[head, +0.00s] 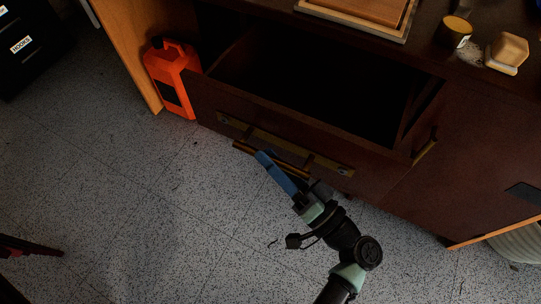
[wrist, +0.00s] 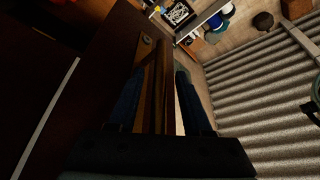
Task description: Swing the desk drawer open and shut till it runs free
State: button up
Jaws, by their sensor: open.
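The dark brown desk drawer (head: 310,135) is pulled well out of the desk in the head view, and its inside is dark. Its front carries a brass-coloured bar handle (head: 244,149) on a long plate. My gripper (head: 263,157) is at this handle, reaching from below right with blue fingers. In the wrist view, the handle bar (wrist: 157,92) runs between the two blue fingers of my gripper (wrist: 161,78). The fingers are apart, one on each side of the bar. I cannot tell whether either finger touches it.
An orange jug (head: 172,80) stands on the floor by the drawer's left end. The desk top holds a wooden tray (head: 390,32), a small jar (head: 453,33) and a pale block (head: 508,52). A cabinet door (head: 465,165) is at the right. The speckled floor (head: 130,190) in front is mostly clear.

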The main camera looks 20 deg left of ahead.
jog(key=shift+w+a+r, duration=0.1)
jog(key=shift+w+a, duration=0.05)
jog(key=shift+a, duration=0.1)
grip_shut()
dwell(1.4)
